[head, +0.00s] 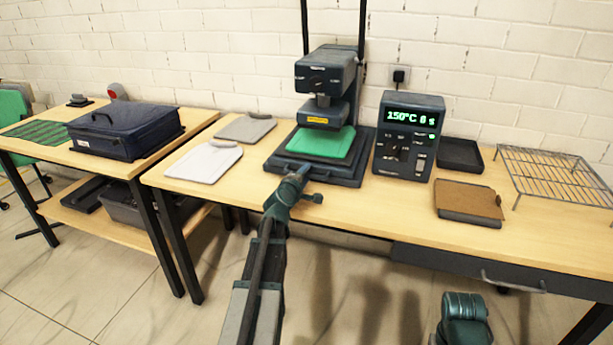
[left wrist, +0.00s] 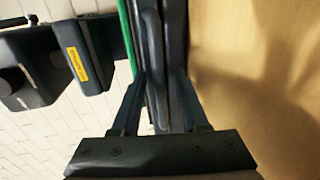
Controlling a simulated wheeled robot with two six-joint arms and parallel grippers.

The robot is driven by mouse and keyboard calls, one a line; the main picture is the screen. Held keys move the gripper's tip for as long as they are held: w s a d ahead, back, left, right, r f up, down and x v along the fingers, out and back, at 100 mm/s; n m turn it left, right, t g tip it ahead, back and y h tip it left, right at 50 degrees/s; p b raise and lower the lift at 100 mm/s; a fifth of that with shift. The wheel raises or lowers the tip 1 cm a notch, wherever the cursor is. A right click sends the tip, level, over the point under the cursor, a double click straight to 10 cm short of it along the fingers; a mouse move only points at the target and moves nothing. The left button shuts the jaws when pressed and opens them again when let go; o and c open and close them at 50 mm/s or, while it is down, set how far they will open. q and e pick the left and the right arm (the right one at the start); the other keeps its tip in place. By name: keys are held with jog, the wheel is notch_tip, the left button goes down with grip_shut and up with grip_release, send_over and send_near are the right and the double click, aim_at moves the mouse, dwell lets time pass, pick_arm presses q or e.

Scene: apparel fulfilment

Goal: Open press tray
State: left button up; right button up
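The heat press (head: 325,85) stands at the back of the table with its head raised above a green pad (head: 320,142). The pad lies on the dark press tray (head: 345,180), which has a handle (head: 287,168) along its front. My left gripper (head: 305,184) is at the tray's front edge by the handle. In the left wrist view its fingers (left wrist: 160,85) are apart, one on each side of the dark handle bar (left wrist: 155,60); I cannot see clear contact. The right gripper is out of view; only a teal part of my right arm shows at the bottom.
The control box (head: 408,137), reading 150°C, stands close right of the press. Two grey boards (head: 204,161) lie left of it. A brown clipboard-like pad (head: 468,200), a dark tray (head: 460,155) and a wire rack (head: 555,172) are at right. A dark blue bin (head: 125,130) sits on the left table.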

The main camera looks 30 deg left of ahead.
pick_arm(q)
grip_shut()
dwell(1.2)
